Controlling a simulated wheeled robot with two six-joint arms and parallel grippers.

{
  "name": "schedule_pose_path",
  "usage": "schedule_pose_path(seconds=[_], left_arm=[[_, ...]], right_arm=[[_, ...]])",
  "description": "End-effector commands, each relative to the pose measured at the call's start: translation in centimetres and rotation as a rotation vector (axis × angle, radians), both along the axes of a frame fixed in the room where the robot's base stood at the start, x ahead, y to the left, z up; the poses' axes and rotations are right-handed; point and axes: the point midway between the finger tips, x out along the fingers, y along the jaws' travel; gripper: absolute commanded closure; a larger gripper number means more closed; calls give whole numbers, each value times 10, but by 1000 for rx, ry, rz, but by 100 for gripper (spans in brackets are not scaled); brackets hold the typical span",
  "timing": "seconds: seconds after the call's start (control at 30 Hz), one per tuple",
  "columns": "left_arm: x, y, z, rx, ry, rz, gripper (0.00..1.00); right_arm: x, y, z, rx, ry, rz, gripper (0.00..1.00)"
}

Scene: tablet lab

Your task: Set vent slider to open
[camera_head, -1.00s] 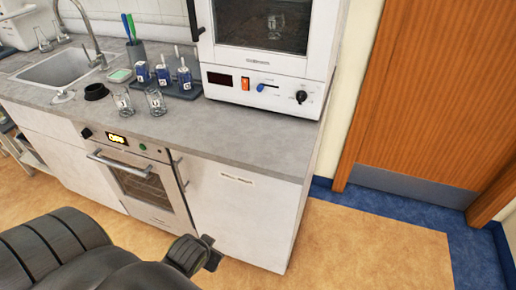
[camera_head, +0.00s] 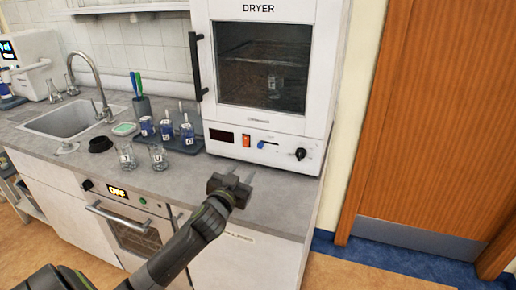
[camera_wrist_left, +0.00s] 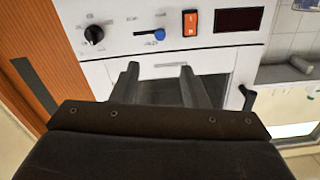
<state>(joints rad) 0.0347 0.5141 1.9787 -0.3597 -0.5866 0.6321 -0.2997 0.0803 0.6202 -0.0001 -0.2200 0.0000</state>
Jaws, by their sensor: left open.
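The vent slider is a blue handle (camera_head: 262,145) in a slot on the white dryer's front panel, below its glass door. The handle sits at the left end of the slot in the head view. In the left wrist view, the handle (camera_wrist_left: 159,34) appears at the right end of the slot, just beyond the fingertips. My left gripper (camera_head: 240,173) is open and empty, in front of and below the panel. Its two fingers (camera_wrist_left: 160,70) point toward the panel without touching the slider. My right gripper is not in view.
On the panel, an orange-red switch (camera_head: 246,140) and a black knob (camera_head: 300,154) flank the slider. Two glass beakers (camera_head: 158,157) and a tray with blue-labelled bottles (camera_head: 187,133) stand on the counter (camera_head: 175,183) left of the dryer. The dryer door has a black handle (camera_head: 195,66).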

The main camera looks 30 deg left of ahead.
Motion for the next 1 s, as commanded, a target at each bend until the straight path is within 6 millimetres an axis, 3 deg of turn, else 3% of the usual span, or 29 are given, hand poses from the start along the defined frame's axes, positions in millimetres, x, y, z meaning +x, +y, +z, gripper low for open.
schedule_pose_path(seconds=[0.6, 1.0], left_arm=[[97, 23, 1, 0, 2, 1, 59], [131, 32, 0, 0, 2, 0, 59]], right_arm=[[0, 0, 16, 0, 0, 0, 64], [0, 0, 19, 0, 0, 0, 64]])
